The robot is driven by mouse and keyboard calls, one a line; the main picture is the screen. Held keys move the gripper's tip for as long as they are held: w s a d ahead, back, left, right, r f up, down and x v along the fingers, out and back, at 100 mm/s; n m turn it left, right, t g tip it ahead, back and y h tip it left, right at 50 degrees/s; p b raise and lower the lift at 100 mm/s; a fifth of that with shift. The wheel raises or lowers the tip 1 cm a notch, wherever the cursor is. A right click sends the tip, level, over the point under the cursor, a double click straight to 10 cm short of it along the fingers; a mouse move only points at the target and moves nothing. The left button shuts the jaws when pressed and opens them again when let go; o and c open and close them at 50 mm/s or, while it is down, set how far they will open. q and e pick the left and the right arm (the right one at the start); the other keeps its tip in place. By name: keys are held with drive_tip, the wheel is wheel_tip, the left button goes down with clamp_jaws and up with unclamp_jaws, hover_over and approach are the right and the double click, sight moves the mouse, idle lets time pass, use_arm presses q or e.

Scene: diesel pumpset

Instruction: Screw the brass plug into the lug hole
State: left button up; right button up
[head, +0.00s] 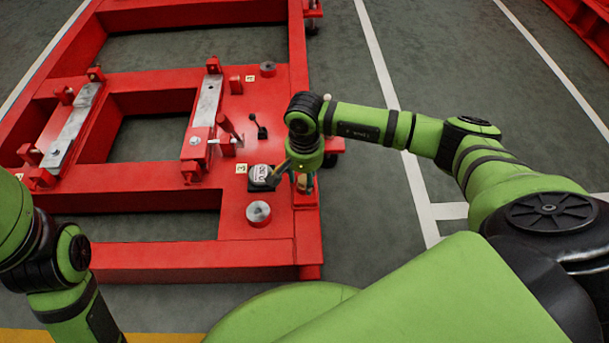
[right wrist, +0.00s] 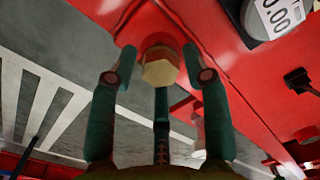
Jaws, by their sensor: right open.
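The brass plug (right wrist: 159,72) shows its hex head in the right wrist view, at a round red lug (right wrist: 157,42) on the frame's edge. Its thread and the lug hole are hidden, so I cannot tell how deep it sits. My right gripper (right wrist: 158,77) is open, with one finger on each side of the plug and a visible gap to both. In the head view the right gripper (head: 304,172) points down at the frame's right edge and mostly covers the plug. My left arm is at the left, but its gripper is out of view.
The red frame (head: 150,252) fills the left and middle. A dial-like device with a white display (head: 262,175), a grey round mount (head: 258,212) and a small black lever (head: 258,128) stand near the right gripper. The floor (head: 375,185) right of the frame is clear.

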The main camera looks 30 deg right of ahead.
drive_tip(key=n, duration=0.2)
drive_tip(key=shift+n, duration=0.4)
drive_tip(key=shift+c, duration=0.4)
clamp_jaws()
